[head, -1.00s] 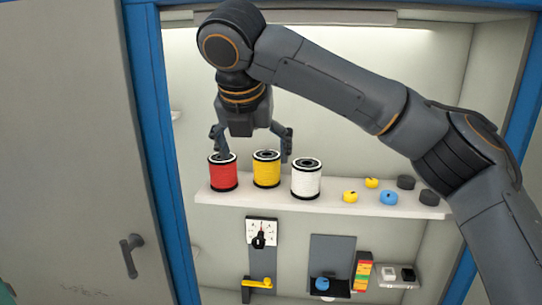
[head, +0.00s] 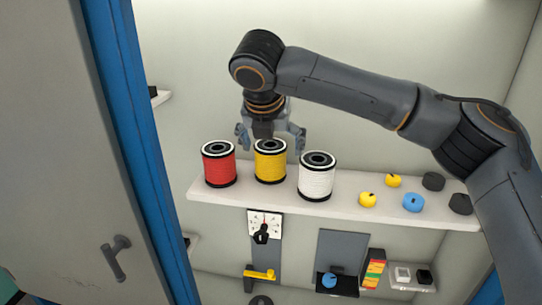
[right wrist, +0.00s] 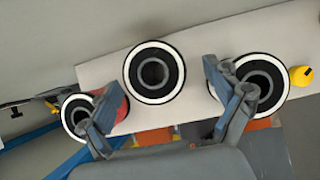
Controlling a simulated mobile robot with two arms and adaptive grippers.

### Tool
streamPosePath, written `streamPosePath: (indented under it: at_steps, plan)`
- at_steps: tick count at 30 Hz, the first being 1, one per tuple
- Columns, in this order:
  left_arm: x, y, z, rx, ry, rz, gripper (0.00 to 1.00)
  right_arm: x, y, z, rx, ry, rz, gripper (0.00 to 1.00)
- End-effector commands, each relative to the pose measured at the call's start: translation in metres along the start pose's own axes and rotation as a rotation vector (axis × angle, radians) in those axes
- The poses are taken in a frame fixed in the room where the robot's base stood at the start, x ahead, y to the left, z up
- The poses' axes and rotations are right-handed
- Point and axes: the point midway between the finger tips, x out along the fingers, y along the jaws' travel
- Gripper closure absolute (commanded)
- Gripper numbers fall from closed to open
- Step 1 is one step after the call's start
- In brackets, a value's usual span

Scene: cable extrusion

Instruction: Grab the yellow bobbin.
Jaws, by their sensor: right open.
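The yellow bobbin (head: 270,166) stands upright on the shelf in the head view, between the red bobbin (head: 219,168) and the white bobbin (head: 317,182). My right gripper (head: 271,143) is open and empty, pointing down just above or behind the yellow bobbin's top. In the right wrist view the yellow bobbin shows end-on as a white-rimmed top (right wrist: 154,72), beyond the gap between the spread fingers (right wrist: 165,95). The fingers partly cover the red and white bobbins there. No contact with the yellow bobbin is visible. My left gripper is not in view.
The white shelf (head: 345,207) also holds small yellow, blue and black knob-like pieces (head: 412,202) to the right. A blue door frame (head: 130,140) and grey door (head: 60,180) stand at the left. Below the shelf are a dial panel (head: 265,225) and a yellow lever (head: 260,274).

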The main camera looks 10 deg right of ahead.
Motion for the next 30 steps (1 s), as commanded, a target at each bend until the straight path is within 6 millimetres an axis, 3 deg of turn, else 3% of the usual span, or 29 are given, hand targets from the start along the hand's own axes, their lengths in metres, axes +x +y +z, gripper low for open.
streamPosePath:
  at_steps: [6,9,15,22,30]
  plan:
    - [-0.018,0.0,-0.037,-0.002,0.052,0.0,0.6,0.015,0.002,0.006,-0.001,0.003,-0.003,0.1]
    - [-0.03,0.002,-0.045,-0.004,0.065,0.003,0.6,0.029,0.004,0.01,-0.001,0.002,-0.002,0.1]
    - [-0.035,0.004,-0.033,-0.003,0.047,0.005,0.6,0.053,0.004,0.008,0.0,0.001,-0.001,0.1]
    - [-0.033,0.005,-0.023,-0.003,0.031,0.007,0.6,0.055,0.005,0.007,0.0,0.0,0.001,0.1]
    - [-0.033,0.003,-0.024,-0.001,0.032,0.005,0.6,0.055,0.005,0.007,0.0,0.0,0.0,0.63]
